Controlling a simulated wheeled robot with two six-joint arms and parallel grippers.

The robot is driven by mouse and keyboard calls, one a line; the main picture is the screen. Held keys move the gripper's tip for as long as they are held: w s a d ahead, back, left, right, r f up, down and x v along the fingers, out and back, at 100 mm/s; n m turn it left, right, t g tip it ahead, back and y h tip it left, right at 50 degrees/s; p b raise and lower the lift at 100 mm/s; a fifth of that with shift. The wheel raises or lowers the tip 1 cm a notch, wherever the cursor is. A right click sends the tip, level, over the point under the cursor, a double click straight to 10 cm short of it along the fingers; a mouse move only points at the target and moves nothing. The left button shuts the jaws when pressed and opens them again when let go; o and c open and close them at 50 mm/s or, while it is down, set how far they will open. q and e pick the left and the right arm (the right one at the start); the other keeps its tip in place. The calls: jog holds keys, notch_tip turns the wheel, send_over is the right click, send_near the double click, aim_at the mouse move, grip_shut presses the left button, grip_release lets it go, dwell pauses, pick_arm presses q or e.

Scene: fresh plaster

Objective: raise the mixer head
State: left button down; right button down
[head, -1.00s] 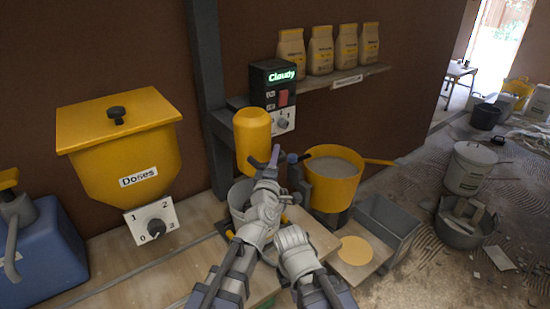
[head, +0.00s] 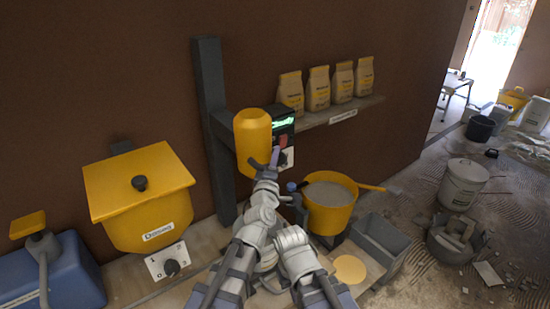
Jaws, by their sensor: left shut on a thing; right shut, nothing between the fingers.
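The mixer head (head: 253,135) is a yellow rounded cylinder beside a dark upright post (head: 211,125). It hangs well above the worktop. My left gripper (head: 264,166) is at its lower right side, shut on a small purple-blue handle (head: 275,156). The handle's joint to the head is hard to see. My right gripper (head: 288,232) is lower, shut and empty; its fingertips are largely hidden.
A dark control box (head: 284,124) is partly behind the head. A yellow pan (head: 328,204) of grey material stands to the right, with a blue-knobbed lever (head: 291,187) at its left. A yellow dosing hopper (head: 140,190) is at left. Bags (head: 318,88) stand on a shelf.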

pick_arm(q)
jog(key=shift+w+r, duration=0.15)
jog(key=shift+r, duration=0.25)
jog(key=c, duration=0.9)
grip_release()
jog(key=shift+o, duration=1.1)
jog(key=shift+d+r, duration=0.1)
jog(key=shift+r, duration=0.05)
jog(key=shift+s, duration=0.25)
